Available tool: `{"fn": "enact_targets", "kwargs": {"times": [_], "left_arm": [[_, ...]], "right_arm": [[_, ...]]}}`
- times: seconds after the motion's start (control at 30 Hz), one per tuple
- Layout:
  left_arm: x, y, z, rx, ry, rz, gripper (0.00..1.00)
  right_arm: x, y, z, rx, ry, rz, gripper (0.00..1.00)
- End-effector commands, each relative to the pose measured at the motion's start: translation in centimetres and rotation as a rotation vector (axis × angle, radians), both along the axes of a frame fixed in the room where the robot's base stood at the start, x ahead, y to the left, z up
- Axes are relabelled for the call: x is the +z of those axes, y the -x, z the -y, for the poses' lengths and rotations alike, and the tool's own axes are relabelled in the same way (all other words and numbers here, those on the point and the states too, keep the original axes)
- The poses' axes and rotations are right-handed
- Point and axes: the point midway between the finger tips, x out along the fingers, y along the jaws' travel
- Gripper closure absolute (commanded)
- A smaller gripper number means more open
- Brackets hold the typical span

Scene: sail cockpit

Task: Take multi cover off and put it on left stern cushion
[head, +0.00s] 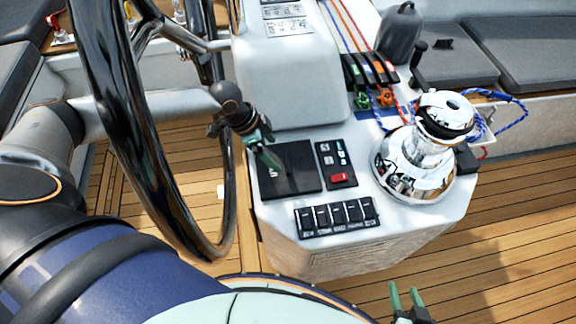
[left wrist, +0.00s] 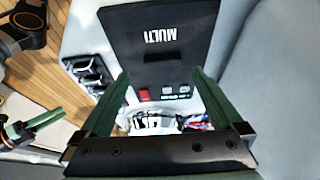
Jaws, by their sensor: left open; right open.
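The multi cover (head: 296,172) is a flat black square panel on top of the white console. It lies flat beside a small red-buttoned switch panel. In the left wrist view the cover (left wrist: 160,42) fills the top middle and reads "MULTI" upside down. My left gripper (head: 268,156) is just above the cover's far left part, open and empty. Its green fingers (left wrist: 160,76) show apart in the left wrist view, with the cover beyond them. My right gripper (head: 406,299) is open and empty at the bottom edge. Dark cushions (head: 530,45) lie at upper right; others (head: 18,70) at upper left. I cannot tell which is the left stern cushion.
A black steering wheel (head: 150,150) stands left of the console, close to my left arm. A chrome winch (head: 420,165) rises on the console's right, with rope clutches (head: 372,70) and coloured ropes behind. A row of black switches (head: 337,216) lines the front edge. Teak floor (head: 500,240) is clear at right.

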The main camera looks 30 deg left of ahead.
Motion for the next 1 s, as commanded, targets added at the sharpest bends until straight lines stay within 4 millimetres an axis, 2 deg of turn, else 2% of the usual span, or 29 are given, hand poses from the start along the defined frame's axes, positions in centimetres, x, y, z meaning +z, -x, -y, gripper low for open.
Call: {"fn": "enact_targets", "kwargs": {"times": [0.1,0.37,0.6,0.93,1.0], "left_arm": [[-1.4,-0.4,0.5,0.000,0.001,0.001,0.00],[-3.1,-1.2,1.3,-0.001,0.001,0.001,0.00],[-6.0,-2.2,2.3,0.000,0.001,0.001,0.00],[-6.6,-2.3,2.4,0.000,-0.001,0.001,0.00],[-6.6,-2.3,2.4,0.000,-0.001,0.001,0.07]], "right_arm": [[-0.1,0.0,0.0,0.000,0.000,0.000,0.50],[0.0,0.0,0.0,0.001,0.000,-0.001,0.50],[-0.1,0.1,0.0,0.000,-0.001,-0.001,0.50],[-0.1,0.1,0.0,0.000,-0.001,-0.001,0.50],[-0.1,0.1,0.0,-0.001,-0.001,-0.001,0.50]]}}
